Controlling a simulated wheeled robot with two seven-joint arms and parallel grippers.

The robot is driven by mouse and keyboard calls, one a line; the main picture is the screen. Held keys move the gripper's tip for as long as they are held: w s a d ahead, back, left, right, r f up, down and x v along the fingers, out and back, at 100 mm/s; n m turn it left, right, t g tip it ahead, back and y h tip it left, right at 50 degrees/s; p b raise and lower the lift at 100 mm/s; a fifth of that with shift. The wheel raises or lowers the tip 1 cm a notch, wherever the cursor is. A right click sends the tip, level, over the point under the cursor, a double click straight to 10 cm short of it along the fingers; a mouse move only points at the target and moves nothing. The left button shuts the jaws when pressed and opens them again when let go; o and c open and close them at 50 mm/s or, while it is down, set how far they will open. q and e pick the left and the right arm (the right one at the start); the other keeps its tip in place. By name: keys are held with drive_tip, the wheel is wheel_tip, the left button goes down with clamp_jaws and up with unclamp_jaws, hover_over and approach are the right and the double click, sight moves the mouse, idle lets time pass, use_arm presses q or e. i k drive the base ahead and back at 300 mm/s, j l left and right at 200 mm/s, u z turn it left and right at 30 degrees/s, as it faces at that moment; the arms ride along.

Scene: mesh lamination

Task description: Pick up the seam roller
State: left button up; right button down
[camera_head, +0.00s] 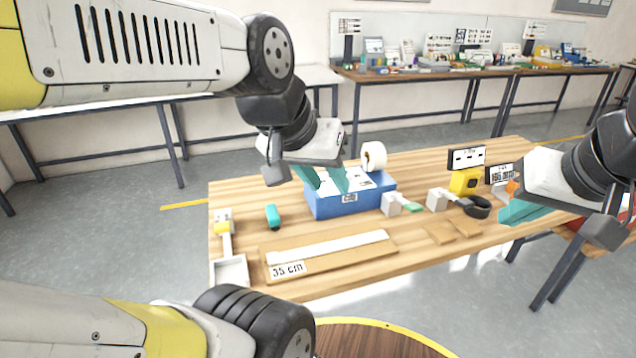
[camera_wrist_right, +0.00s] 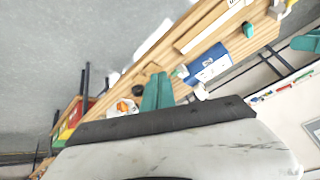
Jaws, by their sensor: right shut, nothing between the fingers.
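No thing is clearly recognisable as the seam roller. A small pale block with a green part (camera_head: 391,204) lies right of the blue box, and a similar pale block with a dark part (camera_head: 437,199) lies further right. A pale long-handled tool with a yellow part (camera_head: 226,242) lies at the table's left edge. My left gripper (camera_head: 333,182) has its teal fingers apart over the blue box, holding nothing visible. My right gripper (camera_head: 504,218) is shut and empty above the table's right part; its teal fingers show together in the right wrist view (camera_wrist_right: 156,78).
The blue box (camera_head: 345,205) stands mid-table with a white tape roll (camera_head: 374,156) at its back. A board with a white strip and "35 cm" label (camera_head: 330,251) lies in front. A yellow item (camera_head: 465,181), black ring (camera_head: 478,208) and teal item (camera_head: 273,216) lie around the wooden table (camera_head: 240,198).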

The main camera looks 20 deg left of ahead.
sight(273, 217)
drive_tip(key=j+z, duration=0.1)
drive_tip(key=j, duration=0.3)
drive_tip(key=k+j, duration=0.15)
drive_tip(key=j, duration=0.3)
drive_tip(key=j+z, duration=0.15)
drive_tip(key=j, duration=0.25)
drive_tip(key=k+j+z, duration=0.1)
drive_tip(key=j, duration=0.3)
drive_tip(key=k+j+z, duration=0.1)
drive_tip(key=j, duration=0.3)
drive_tip(key=k+j, duration=0.15)
drive_tip(key=j, duration=0.25)
drive_tip(key=k+j+z, duration=0.15)
drive_tip(key=j, duration=0.25)
